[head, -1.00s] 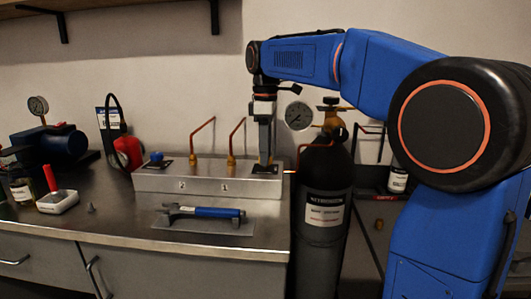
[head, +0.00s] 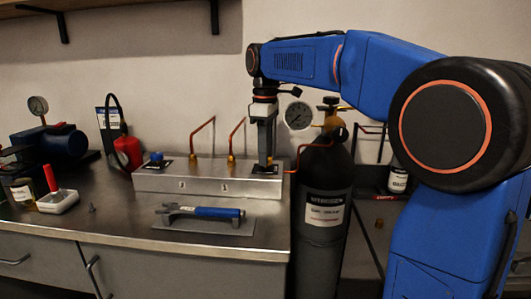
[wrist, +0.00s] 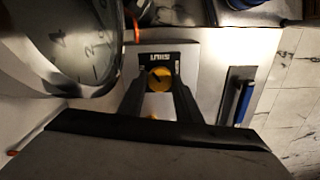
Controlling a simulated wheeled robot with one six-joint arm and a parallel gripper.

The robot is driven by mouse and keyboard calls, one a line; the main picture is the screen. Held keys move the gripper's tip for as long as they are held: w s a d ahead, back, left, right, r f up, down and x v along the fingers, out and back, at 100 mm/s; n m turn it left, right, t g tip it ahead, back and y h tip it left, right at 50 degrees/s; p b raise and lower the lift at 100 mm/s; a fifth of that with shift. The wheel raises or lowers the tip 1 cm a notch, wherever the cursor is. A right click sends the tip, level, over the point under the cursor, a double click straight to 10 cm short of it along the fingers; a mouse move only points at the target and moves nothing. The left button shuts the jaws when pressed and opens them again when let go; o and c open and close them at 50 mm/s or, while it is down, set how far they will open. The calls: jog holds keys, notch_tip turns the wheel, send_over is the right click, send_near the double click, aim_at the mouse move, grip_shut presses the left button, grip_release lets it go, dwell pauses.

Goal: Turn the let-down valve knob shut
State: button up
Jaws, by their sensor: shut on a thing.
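The let-down valve knob is a yellow round knob (wrist: 160,79) with a dark mark across it. It sits on a black plate (wrist: 172,60) whose white lettering reads upside down in the wrist view. My gripper (head: 265,161) points straight down at the right end of the metal manifold block (head: 208,183). In the wrist view its two fingers (wrist: 160,84) stand on either side of the knob and are shut on it. In the head view the fingers hide the knob.
A pressure gauge (head: 298,115) and a black nitrogen cylinder (head: 324,180) stand close right of my gripper. Copper pipes (head: 232,140) rise from the block to its left. A blue knob (head: 155,157) is at the block's left end. A blue-handled tool (head: 215,212) lies in front.

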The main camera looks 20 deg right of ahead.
jog(key=shift+m, duration=0.5)
jog(key=o, duration=1.1)
jog(key=shift+r, duration=0.1)
notch_tip(320, 180, up, 17)
jog(key=shift+r, duration=0.15)
